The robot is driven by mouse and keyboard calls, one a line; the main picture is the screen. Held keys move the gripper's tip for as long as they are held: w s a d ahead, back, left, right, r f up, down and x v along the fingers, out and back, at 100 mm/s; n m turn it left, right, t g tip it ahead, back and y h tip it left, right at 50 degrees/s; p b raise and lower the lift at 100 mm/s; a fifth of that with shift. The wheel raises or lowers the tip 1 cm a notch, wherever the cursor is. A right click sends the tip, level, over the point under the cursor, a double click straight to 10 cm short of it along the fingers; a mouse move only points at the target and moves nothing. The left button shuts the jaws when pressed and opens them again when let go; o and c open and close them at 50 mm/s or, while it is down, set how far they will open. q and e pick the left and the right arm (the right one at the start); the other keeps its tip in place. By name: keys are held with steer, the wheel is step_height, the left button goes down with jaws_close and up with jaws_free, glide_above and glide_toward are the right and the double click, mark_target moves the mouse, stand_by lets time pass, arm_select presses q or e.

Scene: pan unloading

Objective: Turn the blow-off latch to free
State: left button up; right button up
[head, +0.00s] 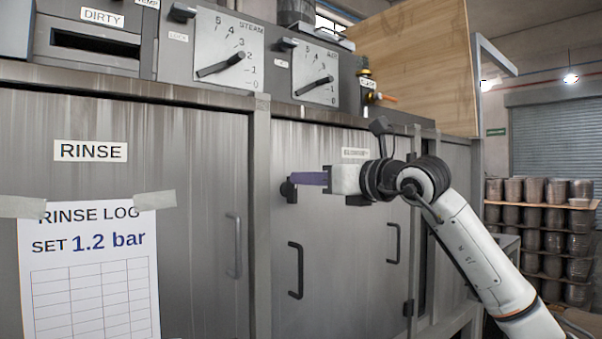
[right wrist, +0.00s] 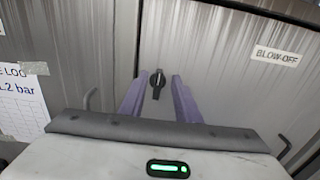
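The blow-off latch is a small black knob (head: 289,190) on the grey metal door below the dials. In the right wrist view the knob (right wrist: 157,85) has its bar standing close to upright. My right gripper (head: 296,179) reaches in from the right, its purple fingers at the knob. In the right wrist view my right gripper (right wrist: 160,79) is open, with the knob showing between the fingertips and a gap on each side. The BLOW-OFF label (right wrist: 277,56) is right of the knob. My left gripper is not in view.
A black door handle (head: 296,270) is below the knob, and another handle (head: 392,243) is to the right. The RINSE door (head: 120,220) with a taped log sheet (head: 90,270) is on the left. Steam (head: 228,50) and air dials (head: 315,73) sit above. Stacked pans (head: 540,215) stand far right.

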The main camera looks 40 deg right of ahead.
arm_select(q)
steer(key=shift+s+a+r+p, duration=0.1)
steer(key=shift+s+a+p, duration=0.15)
steer(key=shift+p, duration=0.05)
arm_select(e)
steer(key=w, duration=0.3)
steer(key=shift+w+a, duration=0.15)
steer(key=shift+w, duration=0.1)
jaws_close()
